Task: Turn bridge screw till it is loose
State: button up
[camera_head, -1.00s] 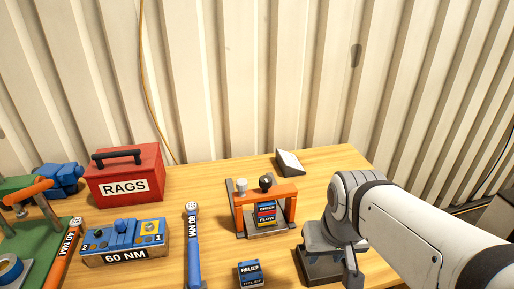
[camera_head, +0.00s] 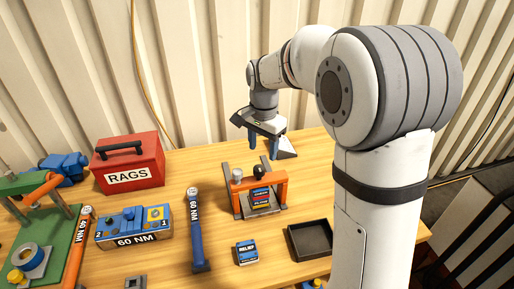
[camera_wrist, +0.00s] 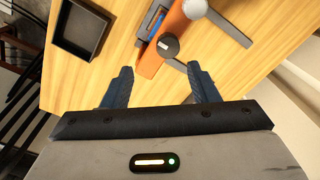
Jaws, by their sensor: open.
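The orange bridge (camera_head: 262,186) stands on the table over blue-and-red labelled blocks (camera_head: 261,196). A black knob (camera_head: 261,170) sits on top of it and looks like the bridge screw. In the wrist view the black knob (camera_wrist: 168,46) has a pale mark on its top. A pale round knob (camera_head: 237,175) stands at the bridge's left end. My gripper (camera_head: 262,146) is open and empty, pointing down above and behind the bridge. In the wrist view the knob lies just beyond the gap between my fingertips (camera_wrist: 160,70), not touching them.
An empty black tray (camera_head: 310,241) and the RELIEF block (camera_head: 247,252) lie in front of the bridge. A blue torque wrench (camera_head: 196,235), a 60 NM box (camera_head: 134,227) and a red RAGS box (camera_head: 128,165) stand left. A grey wedge (camera_head: 287,150) and corrugated wall (camera_head: 200,70) are behind.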

aim_at(259, 168)
jog(key=shift+w+a+f+m, duration=0.2)
jog(key=shift+w+a+m, duration=0.1)
jog(key=shift+w+a, duration=0.2)
notch_tip(259, 168, down, 8)
jog(key=shift+d+r+p, duration=0.1)
jog(key=shift+r+p, duration=0.1)
jog(key=shift+p, duration=0.6)
jog(key=shift+c, duration=0.5)
jog(key=c, duration=0.9)
